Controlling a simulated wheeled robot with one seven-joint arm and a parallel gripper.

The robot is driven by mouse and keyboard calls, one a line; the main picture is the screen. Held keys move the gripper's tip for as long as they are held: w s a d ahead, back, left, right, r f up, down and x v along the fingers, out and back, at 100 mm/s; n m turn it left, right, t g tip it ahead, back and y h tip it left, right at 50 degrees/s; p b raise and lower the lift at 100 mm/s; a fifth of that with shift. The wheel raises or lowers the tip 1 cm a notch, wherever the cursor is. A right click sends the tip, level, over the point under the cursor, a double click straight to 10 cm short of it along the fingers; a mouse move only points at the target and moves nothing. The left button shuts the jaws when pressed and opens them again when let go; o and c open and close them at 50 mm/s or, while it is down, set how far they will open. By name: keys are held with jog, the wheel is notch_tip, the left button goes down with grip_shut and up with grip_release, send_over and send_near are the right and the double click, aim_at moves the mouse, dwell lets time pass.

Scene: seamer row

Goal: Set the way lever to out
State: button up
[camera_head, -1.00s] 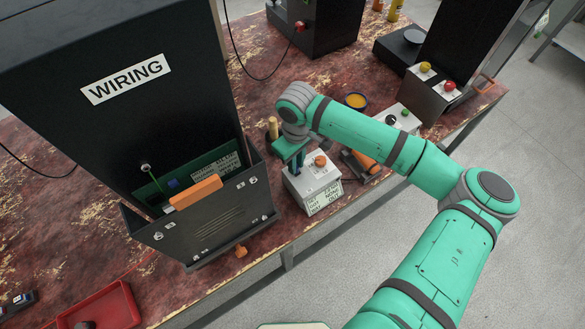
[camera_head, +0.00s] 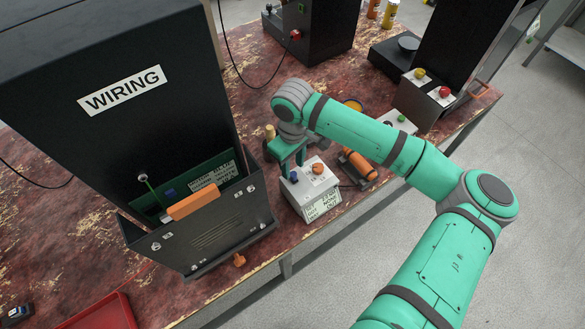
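A small light-grey control box (camera_head: 296,203) stands near the table's front edge, in the middle of the head view. A round orange knob (camera_head: 317,168) sits on its top. A label (camera_head: 322,204) on its front carries small print that I cannot read surely. I cannot make out which part is the way lever or how it is set. My gripper (camera_head: 288,172) points down at the box's back left top edge, left of the orange knob. Its fingertips are too small and partly hidden to tell their gap or any contact.
A black cabinet marked WIRING (camera_head: 110,130) stands close on the left, with an orange handle (camera_head: 193,198) at its front. An orange cylinder (camera_head: 359,164) lies right of the box. A wooden peg (camera_head: 270,132) stands behind it. A red tray (camera_head: 103,312) is at bottom left.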

aim_at(293, 173)
notch_tip(293, 173, up, 8)
dwell(0.7)
